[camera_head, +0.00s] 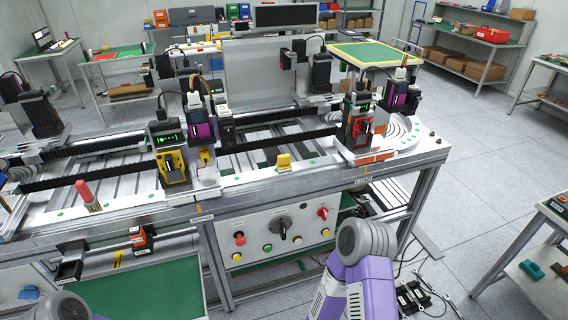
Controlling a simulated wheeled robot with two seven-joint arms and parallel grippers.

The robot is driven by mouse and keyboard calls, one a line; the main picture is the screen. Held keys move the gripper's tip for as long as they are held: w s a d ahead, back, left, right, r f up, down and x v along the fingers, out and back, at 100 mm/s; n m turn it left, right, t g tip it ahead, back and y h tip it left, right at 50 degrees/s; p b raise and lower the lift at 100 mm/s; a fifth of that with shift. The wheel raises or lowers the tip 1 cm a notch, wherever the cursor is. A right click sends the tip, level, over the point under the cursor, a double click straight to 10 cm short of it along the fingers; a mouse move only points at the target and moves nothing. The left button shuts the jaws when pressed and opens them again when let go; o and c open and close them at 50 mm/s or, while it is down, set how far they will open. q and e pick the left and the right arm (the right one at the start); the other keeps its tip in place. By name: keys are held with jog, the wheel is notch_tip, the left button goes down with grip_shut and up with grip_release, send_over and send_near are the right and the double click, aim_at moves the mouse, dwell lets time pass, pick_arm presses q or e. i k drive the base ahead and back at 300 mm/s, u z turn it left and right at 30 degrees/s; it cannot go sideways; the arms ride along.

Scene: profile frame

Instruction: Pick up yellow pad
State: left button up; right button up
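A small yellow block (283,162), which may be the yellow pad, sits upright on the front ledge of the long metal machine frame (330,176), near the middle of the view. Another yellow part (172,168) is set in a black fixture to its left; I cannot tell from its look which of the two is called the pad. Only purple and grey links of my arms show, at the bottom left and bottom centre-right. Both of my grippers are out of view, and nothing touches the yellow block.
A red-topped block (88,196) stands on the ledge at left. A control panel (283,236) with knobs and buttons is below the ledge. Upright black modules (359,115) rise behind it. A green-topped surface (150,290) lies low at front left.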

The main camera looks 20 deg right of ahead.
aim_at(283, 164)
jog(key=k, duration=0.65)
jog(key=z, duration=0.6)
jog(key=i, duration=1.5)
jog(key=u, duration=0.45)
